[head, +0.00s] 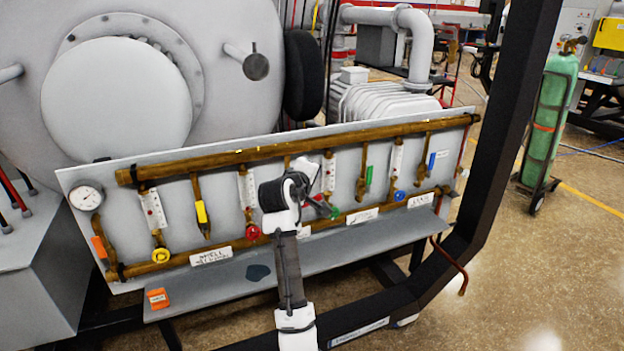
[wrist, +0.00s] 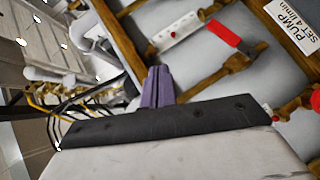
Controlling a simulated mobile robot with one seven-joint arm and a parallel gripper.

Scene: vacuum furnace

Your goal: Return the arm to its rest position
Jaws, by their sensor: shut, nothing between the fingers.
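My gripper (wrist: 158,72) shows in the wrist view as two purple fingers pressed together, with nothing between them. They point toward the valve panel and appear close in front of its brass pipes. In the head view my white and grey arm (head: 288,265) rises in front of the middle of the valve panel (head: 225,192). My arm's upper joint covers part of the panel there, and the fingers cannot be made out clearly. A red lever handle (wrist: 222,37) lies to the right of the fingertips in the wrist view, apart from them.
The panel carries brass pipes (head: 300,147), a gauge (head: 86,197), a yellow handwheel (head: 161,255), a red handwheel (head: 253,232) and a blue one (head: 399,195). An orange box (head: 157,298) lies on the grey shelf (head: 215,285). A black frame post (head: 505,130) stands right; open floor (head: 555,260) lies beyond.

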